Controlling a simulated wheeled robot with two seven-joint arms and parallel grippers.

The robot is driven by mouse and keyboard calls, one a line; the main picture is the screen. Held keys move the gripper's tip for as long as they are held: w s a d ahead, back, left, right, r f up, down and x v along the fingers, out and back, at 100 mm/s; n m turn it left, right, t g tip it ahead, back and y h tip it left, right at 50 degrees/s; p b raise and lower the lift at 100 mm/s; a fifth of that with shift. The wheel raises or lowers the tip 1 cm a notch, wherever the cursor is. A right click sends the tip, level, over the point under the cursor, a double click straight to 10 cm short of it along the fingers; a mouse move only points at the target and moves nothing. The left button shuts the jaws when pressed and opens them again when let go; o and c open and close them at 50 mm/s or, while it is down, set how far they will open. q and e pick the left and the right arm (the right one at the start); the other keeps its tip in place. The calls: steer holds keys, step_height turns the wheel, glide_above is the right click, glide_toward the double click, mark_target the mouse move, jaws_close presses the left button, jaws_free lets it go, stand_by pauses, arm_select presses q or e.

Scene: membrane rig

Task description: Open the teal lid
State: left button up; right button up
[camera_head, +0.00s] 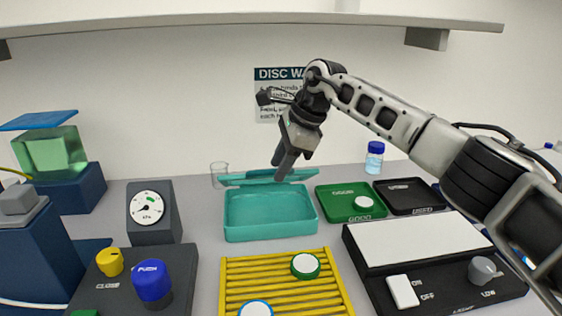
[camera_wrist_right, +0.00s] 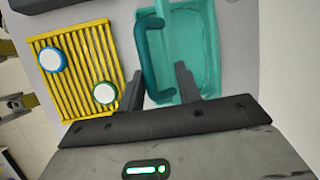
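The teal box (camera_head: 270,229) stands mid-table, and its inside shows from the front. The teal lid (camera_head: 262,179) is at its back edge, seen nearly edge-on in the head view; its exact angle is hard to tell. In the right wrist view the box's teal surface (camera_wrist_right: 206,60) and a darker teal handle bar (camera_wrist_right: 148,58) show ahead of the fingers. My right gripper (camera_head: 284,160) points down just above the lid. In the wrist view its two fingers (camera_wrist_right: 160,85) are apart with nothing clamped between them. My left gripper is not in view.
A yellow rack (camera_head: 235,285) with white discs stands in front of the box. A green tray (camera_head: 338,209) and black tray (camera_head: 405,195) are to its right, a gauge (camera_head: 150,225) to its left. A shelf (camera_head: 250,19) spans overhead.

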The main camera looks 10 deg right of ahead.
steer(key=b+v, duration=0.1)
steer(key=v, duration=1.5)
steer(key=shift+s, duration=0.2)
